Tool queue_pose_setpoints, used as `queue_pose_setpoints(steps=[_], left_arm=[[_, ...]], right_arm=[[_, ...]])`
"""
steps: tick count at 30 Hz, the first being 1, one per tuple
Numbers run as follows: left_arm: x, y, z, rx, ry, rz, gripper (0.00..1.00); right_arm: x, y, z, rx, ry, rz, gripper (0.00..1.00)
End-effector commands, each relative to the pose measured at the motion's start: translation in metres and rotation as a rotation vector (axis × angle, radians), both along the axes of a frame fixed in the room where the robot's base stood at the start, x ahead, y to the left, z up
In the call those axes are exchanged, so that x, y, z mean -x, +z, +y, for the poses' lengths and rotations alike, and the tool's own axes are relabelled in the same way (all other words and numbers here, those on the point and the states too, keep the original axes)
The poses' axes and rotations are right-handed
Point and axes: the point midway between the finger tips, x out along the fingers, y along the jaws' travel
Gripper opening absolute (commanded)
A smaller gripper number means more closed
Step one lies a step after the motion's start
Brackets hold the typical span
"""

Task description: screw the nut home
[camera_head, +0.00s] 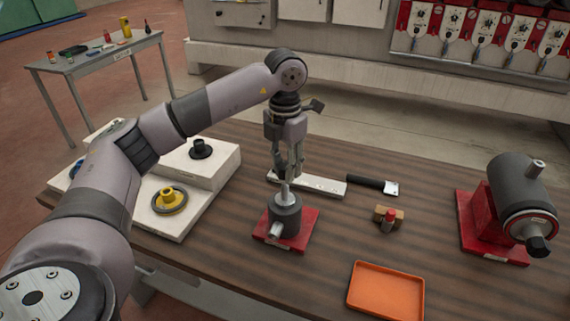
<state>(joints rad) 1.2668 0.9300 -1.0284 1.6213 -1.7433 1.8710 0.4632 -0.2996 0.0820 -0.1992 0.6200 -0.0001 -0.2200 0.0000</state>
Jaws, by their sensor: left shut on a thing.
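A dark grey cylindrical unit (286,214) stands upright on a red base plate (304,229) near the middle of the bench. A light metal spindle (284,193) rises from its top. My left gripper (284,176) points straight down over the spindle. Its fingers are closed at the spindle's upper end, on a small piece that I take to be the nut. The fingers mostly hide this piece, so its thread and how it sits on the spindle cannot be seen. My right gripper is not in view.
A white stepped block at left carries a yellow flanged wheel (167,201) and a black flanged part (201,149). A white bar (322,186) and black-handled tool (368,183) lie behind. A wooden block (379,214), orange tray (388,291) and grey motor unit (519,184) stand right.

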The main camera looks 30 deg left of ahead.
Motion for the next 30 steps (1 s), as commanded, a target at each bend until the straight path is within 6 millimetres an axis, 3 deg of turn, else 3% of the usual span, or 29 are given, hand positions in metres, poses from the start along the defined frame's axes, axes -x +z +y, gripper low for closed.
queue_pose_setpoints(steps=[30], left_arm=[[0.000,-0.016,0.000,0.000,0.000,0.000,0.03]], right_arm=[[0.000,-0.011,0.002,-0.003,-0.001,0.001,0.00]])
